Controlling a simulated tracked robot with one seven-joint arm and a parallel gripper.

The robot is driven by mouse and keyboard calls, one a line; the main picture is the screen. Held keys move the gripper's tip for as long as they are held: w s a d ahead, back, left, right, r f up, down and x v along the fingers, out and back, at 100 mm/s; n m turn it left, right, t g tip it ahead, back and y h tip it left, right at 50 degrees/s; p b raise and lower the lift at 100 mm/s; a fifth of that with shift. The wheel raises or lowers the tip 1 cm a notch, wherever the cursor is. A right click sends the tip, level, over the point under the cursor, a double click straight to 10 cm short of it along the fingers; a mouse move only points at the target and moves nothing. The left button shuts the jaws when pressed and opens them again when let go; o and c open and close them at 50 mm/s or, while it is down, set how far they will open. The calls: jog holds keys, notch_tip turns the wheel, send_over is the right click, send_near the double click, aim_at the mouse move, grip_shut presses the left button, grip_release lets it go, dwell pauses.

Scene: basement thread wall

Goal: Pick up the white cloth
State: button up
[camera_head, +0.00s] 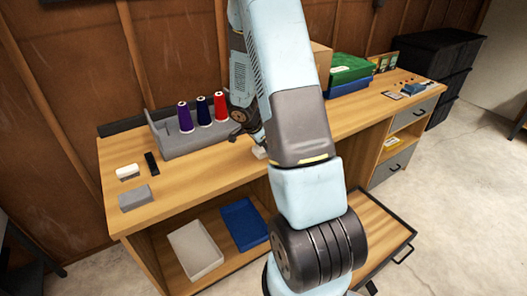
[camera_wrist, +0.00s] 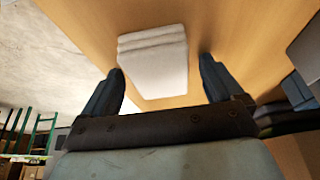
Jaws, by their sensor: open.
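The white cloth (camera_wrist: 153,62) is a folded, stacked block lying on the wooden desk top. In the wrist view it sits between the two dark fingers of my gripper (camera_wrist: 161,84), which is open with a gap to the cloth at each side. In the head view a small pale part of the cloth (camera_head: 259,152) shows beside my arm near the desk's front edge. My arm hides most of the gripper and the rest of the cloth there.
A grey rack (camera_head: 178,142) with purple, navy and red thread cones stands left of my gripper. A grey block (camera_head: 135,198), a white item (camera_head: 127,171) and a black item (camera_head: 151,163) lie at the left end. Green and blue bins (camera_head: 349,70) stand right of my arm.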

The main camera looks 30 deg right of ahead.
jog(key=c, duration=1)
jog(key=shift+r, duration=0.2)
jog(key=shift+c, duration=0.2)
jog(key=shift+r, duration=0.3)
jog(key=r, duration=0.3)
jog(key=shift+s+r, duration=0.1)
jog(key=shift+s, duration=0.1)
jog(key=s+d+r, duration=0.4)
jog(key=s+r, duration=0.5)
jog(key=s, duration=0.4)
jog(key=shift+r, duration=0.15)
